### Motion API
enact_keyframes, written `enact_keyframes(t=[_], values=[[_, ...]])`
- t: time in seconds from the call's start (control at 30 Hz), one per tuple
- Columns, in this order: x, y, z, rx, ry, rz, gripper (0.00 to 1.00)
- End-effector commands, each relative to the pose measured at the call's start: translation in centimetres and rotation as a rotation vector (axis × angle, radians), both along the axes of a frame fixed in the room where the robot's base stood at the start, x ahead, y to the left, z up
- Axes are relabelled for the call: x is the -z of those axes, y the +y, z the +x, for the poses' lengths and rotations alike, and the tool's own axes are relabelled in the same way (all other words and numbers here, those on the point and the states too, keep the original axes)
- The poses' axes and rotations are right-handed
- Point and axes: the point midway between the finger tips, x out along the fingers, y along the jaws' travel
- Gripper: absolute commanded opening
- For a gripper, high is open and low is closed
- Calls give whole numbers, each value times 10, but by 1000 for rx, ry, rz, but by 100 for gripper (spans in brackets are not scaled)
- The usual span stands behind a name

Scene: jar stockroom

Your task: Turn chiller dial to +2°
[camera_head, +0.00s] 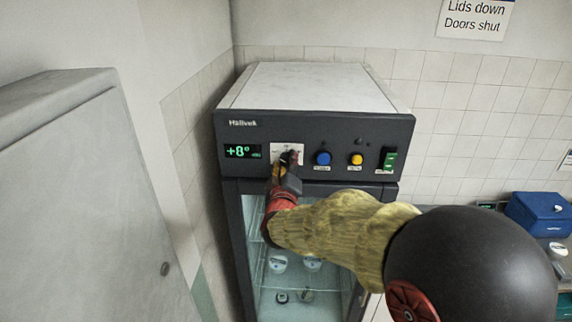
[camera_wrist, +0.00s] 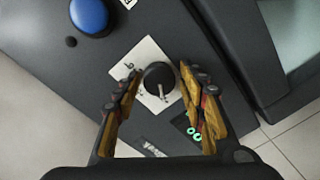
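The chiller (camera_head: 315,130) is a dark grey cabinet with a glass door and a front control panel. Its display (camera_head: 243,151) reads +8° in green. The dial (camera_wrist: 159,79) is a round black knob with a pale pointer line on a white scale plate (camera_wrist: 139,62); in the head view the plate (camera_head: 279,148) shows but my gripper partly hides the knob. My gripper (camera_wrist: 158,84) is open, with one finger on each side of the dial. A gap shows at the left finger; whether the right finger touches the knob I cannot tell.
Right of the dial on the panel are a blue button (camera_head: 322,158), a yellow button (camera_head: 356,159) and a green switch (camera_head: 389,159). A grey cabinet (camera_head: 85,200) stands at the left. A blue box (camera_head: 540,214) sits at the far right.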

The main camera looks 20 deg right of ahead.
Motion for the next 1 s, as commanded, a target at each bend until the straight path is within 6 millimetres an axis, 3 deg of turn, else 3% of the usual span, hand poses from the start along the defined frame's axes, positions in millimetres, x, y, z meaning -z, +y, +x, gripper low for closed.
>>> enact_keyframes(t=[0.47,0.57,1.0], values=[[-1,2,-4,0,-2,2,49],[-2,6,-15,-2,-2,2,49],[-4,30,-94,-3,-1,1,49]])
